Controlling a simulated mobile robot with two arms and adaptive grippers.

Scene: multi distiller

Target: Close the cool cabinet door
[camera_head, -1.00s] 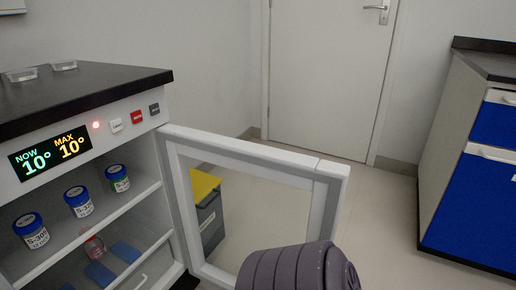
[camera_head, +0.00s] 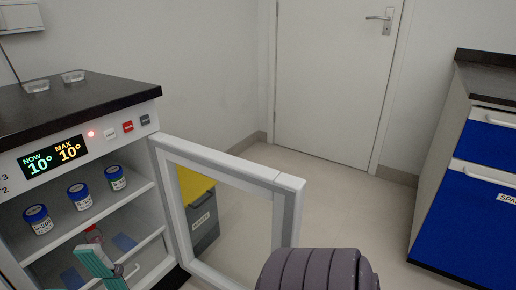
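The cool cabinet (camera_head: 75,215) stands at the left with its front open. Its white-framed glass door (camera_head: 222,160) is swung wide open, reaching out to the right from the cabinet's right edge. A teal and grey part, which looks like my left gripper (camera_head: 100,268), shows in front of the lower shelf at the bottom left. It is apart from the door, and most of it is cut off by the frame. A ribbed dark grey part of my arm (camera_head: 318,270) is at the bottom, just right of the door's free edge. My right gripper is not in view.
Several blue-lidded jars (camera_head: 79,196) stand on the upper shelf. A yellow-lidded grey bin (camera_head: 203,215) shows through the door glass. A blue-fronted cabinet (camera_head: 475,195) is at the right. The floor (camera_head: 345,205) between is clear.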

